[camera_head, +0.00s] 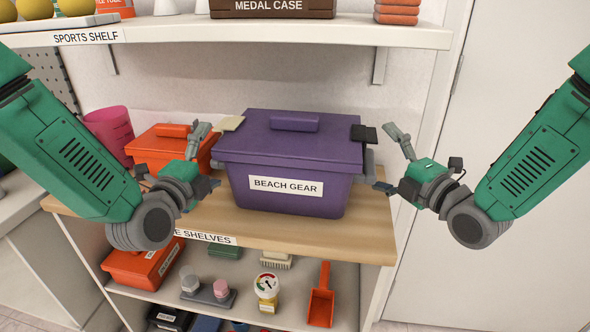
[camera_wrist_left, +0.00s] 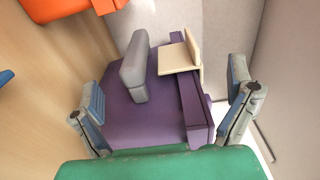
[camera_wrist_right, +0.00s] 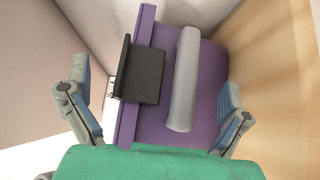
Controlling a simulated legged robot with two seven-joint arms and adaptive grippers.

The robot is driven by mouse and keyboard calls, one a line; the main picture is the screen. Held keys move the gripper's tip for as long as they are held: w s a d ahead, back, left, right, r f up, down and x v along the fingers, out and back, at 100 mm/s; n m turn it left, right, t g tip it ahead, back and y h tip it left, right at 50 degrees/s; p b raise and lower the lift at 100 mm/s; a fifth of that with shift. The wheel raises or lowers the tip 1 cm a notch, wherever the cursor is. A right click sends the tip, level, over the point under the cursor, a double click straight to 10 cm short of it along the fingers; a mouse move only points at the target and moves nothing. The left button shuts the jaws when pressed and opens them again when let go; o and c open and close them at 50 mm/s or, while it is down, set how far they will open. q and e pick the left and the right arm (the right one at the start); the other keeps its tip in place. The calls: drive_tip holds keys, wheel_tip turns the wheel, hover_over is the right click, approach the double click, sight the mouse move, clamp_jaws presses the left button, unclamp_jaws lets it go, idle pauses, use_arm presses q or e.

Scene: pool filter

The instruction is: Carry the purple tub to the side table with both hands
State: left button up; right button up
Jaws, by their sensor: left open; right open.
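The purple tub (camera_head: 290,165), labelled BEACH GEAR, stands upright on the wooden shelf with its lid on. It has a grey side handle and a cream latch on its left end, and a grey side handle and a black latch on its right end. My left gripper (camera_head: 205,155) is open at the tub's left end; its fingers are spread either side of the grey handle (camera_wrist_left: 134,72) in the left wrist view. My right gripper (camera_head: 388,160) is open at the right end; its fingers are spread either side of the grey handle (camera_wrist_right: 184,80) in the right wrist view. Neither gripper holds anything.
An orange bin (camera_head: 168,147) stands close left of the tub, behind my left gripper. The sports shelf (camera_head: 250,34) overhangs above. Below, a lower shelf (camera_head: 225,310) holds a gauge, an orange scoop and other items. A pale wall or door (camera_head: 510,80) is at the right.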

sight(366, 157)
use_arm(q)
drive_tip(key=shift+x, duration=2.2)
use_arm(e)
drive_tip(key=shift+x, duration=2.3)
drive_tip(key=shift+s, duration=0.1)
use_arm(q)
drive_tip(key=c, duration=1.7)
use_arm(e)
drive_tip(key=c, duration=1.7)
drive_tip(key=shift+r, duration=0.1)
